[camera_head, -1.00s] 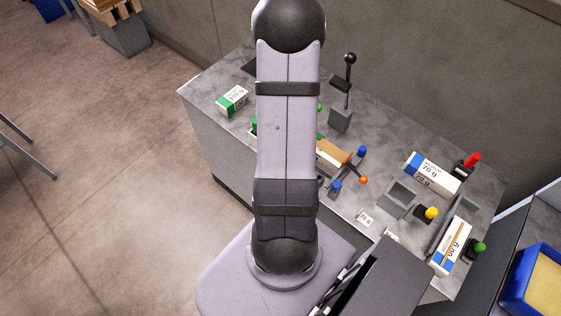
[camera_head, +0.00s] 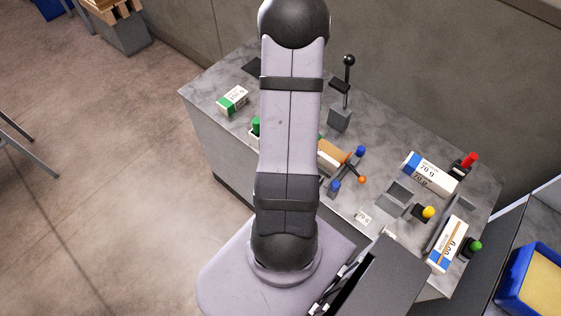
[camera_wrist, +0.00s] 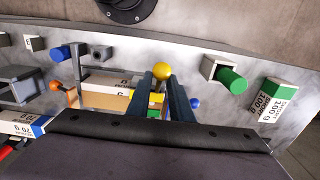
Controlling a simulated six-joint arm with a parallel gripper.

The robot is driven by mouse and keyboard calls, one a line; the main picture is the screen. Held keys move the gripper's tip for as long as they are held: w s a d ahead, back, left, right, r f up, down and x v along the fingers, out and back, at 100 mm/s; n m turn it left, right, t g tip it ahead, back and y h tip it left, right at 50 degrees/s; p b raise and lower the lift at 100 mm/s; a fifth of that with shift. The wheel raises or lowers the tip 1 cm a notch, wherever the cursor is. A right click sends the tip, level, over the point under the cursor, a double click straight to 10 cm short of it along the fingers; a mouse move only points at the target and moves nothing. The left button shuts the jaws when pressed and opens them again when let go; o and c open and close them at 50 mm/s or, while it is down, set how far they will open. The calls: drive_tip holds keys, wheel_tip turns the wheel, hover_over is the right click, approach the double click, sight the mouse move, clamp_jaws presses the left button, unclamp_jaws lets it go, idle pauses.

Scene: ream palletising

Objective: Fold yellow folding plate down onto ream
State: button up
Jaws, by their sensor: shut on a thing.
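In the wrist view, my gripper (camera_wrist: 163,84) is shut on a yellow ball knob (camera_wrist: 159,71), which shows between its two dark fingers. A strip of the yellow folding plate (camera_wrist: 148,97) shows between and beside the fingers; its exact tilt is hard to tell. The white ream (camera_wrist: 108,80) lies left of the fingers, with an orange-brown plate (camera_wrist: 104,101) along it. In the head view, the ream's end (camera_head: 324,162) and the orange-brown plate (camera_head: 333,151) show right of my arm. My gripper and the yellow plate are hidden behind my arm there.
Blue knobs (camera_head: 334,187) and an orange ball (camera_head: 361,180) stand out beside the ream. A green cylinder (camera_wrist: 232,80) and a green-ended ream (camera_wrist: 277,100) are to the right in the wrist view. A black-knobbed lever (camera_head: 341,95) stands behind. Blue-ended reams (camera_head: 430,174) lie at right.

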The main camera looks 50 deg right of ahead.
drive_tip(key=shift+d+r, duration=0.2)
drive_tip(key=shift+d, duration=0.1)
clamp_jaws()
drive_tip(key=shift+d+r, duration=0.1)
drive_tip(key=shift+d+r+p, duration=0.3)
drive_tip(key=shift+d+p, duration=0.1)
drive_tip(key=shift+p, duration=0.05)
drive_tip(key=o, duration=1.6)
unclamp_jaws()
wheel_tip(320, 180, up, 7)
drive_tip(key=p, duration=0.5)
drive_tip(key=shift+p, duration=0.4)
